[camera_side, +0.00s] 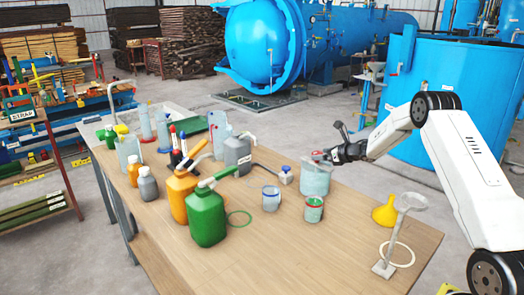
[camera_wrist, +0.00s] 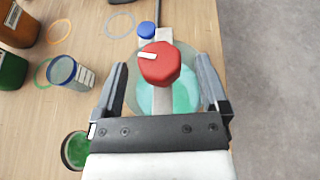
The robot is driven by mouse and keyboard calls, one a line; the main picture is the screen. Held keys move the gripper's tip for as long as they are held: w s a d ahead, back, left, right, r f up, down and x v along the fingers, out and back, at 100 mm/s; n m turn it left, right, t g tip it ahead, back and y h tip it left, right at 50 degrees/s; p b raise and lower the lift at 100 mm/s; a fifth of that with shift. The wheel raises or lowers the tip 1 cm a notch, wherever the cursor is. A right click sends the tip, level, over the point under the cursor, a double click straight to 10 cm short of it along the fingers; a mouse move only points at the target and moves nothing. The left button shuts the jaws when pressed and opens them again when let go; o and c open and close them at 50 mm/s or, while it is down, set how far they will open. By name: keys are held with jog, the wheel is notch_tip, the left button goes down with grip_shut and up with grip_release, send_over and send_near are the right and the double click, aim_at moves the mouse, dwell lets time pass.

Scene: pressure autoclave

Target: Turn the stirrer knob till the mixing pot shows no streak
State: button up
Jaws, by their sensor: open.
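The mixing pot (camera_side: 316,181) is a clear vessel with pale teal contents on the right part of the table. In the wrist view its contents (camera_wrist: 184,98) show lighter and darker teal areas, partly hidden by the knob and a pale bar. The red stirrer knob (camera_wrist: 160,63) with a white mark sits over the pot; it also shows at the pot's top in the side view (camera_side: 318,156). My gripper (camera_wrist: 161,72) is open, with one finger on each side of the knob and a visible gap at both. In the side view my gripper (camera_side: 338,150) is beside the pot's top.
A blue-banded cup (camera_side: 271,198) and a green-filled cup (camera_side: 314,209) stand close to the pot. A small blue-capped bottle (camera_side: 286,175) is just left of it. A yellow funnel (camera_side: 386,211) and a stand (camera_side: 391,246) are to the right. The front table area is clear.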

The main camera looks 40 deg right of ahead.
jog(key=shift+x, duration=1.1)
jog(key=shift+c, duration=0.2)
grip_shut()
jog(key=shift+w+r+m+h, duration=0.1)
jog(key=shift+r+m+h, duration=0.05)
jog(key=shift+m+h, duration=0.9)
jog(key=shift+w+r+m+h, duration=0.1)
jog(key=shift+r+m+h, duration=0.05)
jog(key=shift+m+h, duration=0.9)
jog(key=shift+s+g+h, duration=0.1)
jog(key=shift+g+h, duration=0.2)
jog(key=shift+h, duration=0.3)
